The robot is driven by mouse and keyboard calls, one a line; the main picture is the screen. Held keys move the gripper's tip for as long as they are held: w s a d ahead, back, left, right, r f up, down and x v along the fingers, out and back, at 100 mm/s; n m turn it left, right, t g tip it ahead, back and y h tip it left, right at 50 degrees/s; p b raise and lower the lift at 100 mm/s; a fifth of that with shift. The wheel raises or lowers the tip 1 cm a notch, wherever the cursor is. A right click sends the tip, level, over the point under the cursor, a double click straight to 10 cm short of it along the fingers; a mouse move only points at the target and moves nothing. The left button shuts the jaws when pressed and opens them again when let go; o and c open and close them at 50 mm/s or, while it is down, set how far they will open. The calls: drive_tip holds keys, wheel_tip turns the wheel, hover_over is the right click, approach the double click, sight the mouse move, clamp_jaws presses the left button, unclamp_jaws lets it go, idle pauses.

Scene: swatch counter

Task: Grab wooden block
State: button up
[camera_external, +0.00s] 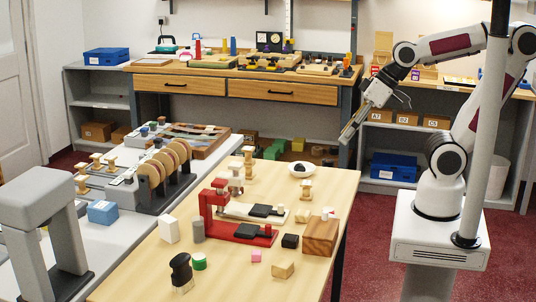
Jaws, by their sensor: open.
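A small light wooden block (283,270) lies near the front right part of the wooden table (130,280). A larger brown wooden block (320,237) sits at the table's right edge, with a small light piece on its top. I cannot tell which of the two the task means. My gripper (349,136) is open and seems empty. It is raised well above the table, beyond its far right corner, and is apart from both blocks.
A red stand (212,215) with a dark pad fills the table's middle. A white bowl (302,170) is at the far end.

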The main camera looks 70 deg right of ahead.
drive_tip(key=w+a+f+t+y, duration=0.1)
drive_tip(key=w+a+f+y, duration=0.15)
drive_tip(key=w+a, duration=0.95)
drive_tip(key=m+t, duration=0.3)
drive_tip(key=t, duration=0.1)
hover_over(290, 269)
drive_tip(key=w+a, duration=0.4)
drive_tip(key=w, duration=0.1)
wheel_tip(290, 269, down, 14)
drive_tip(key=s+f+t+h, duration=0.1)
drive_tip(key=s+f, duration=0.1)
drive_tip(key=s+f+t+h, duration=0.1)
drive_tip(key=s+f, duration=0.2)
drive_tip(key=s+a+f+t+h, duration=0.1)
drive_tip(key=s+f, duration=0.1)
drive_tip(key=shift+s+f+n+t, duration=0.2)
drive_tip(key=shift+s+n+t, duration=0.05)
drive_tip(key=shift+n+t, duration=0.05)
drive_tip(key=shift+n+t+h, duration=0.5)
drive_tip(key=shift+n+h, duration=0.05)
drive_tip(key=shift+n, duration=0.25)
drive_tip(key=s+d+f, duration=0.1)
drive_tip(key=d+f, duration=0.1)
drive_tip(key=s+d+f, duration=0.1)
drive_tip(key=d, duration=0.1)
drive_tip(key=shift+s+f, duration=0.35)
drive_tip(key=shift+f, duration=0.05)
drive_tip(key=shift+s+d+f, duration=0.25)
drive_tip(key=shift+d+f, duration=0.05)
drive_tip(key=shift+d, duration=0.2)
